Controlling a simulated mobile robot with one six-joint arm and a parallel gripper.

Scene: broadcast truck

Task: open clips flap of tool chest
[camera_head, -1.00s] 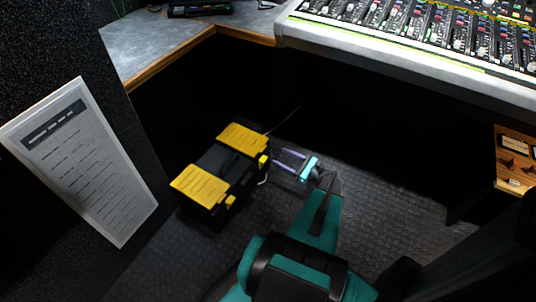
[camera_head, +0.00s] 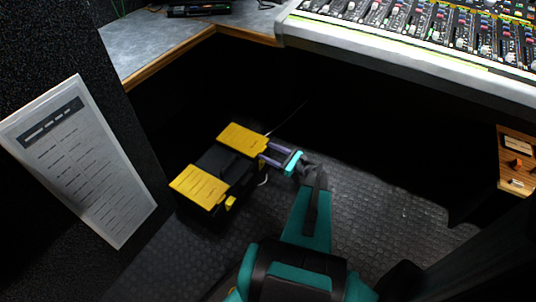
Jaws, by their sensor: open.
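The tool chest (camera_head: 214,172) is black with two yellow flaps and stands on the dark floor at left of centre. The far yellow flap (camera_head: 243,139) and the near yellow flap (camera_head: 198,186) both lie flat on its top. A yellow latch (camera_head: 230,202) shows at the near flap's right edge. Which flap is the clips flap I cannot tell. My gripper (camera_head: 264,152) is open, its two purple fingers pointing left at the right edge of the far flap. The fingertips cover that flap's latch, and I cannot tell whether they touch it.
A mixing console (camera_head: 420,40) and a grey desk (camera_head: 160,42) with a wooden edge stand above and behind the chest. A pillar with a printed sheet (camera_head: 80,160) is at left. Textured floor (camera_head: 390,215) lies free to the right. A thin cable runs behind the chest.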

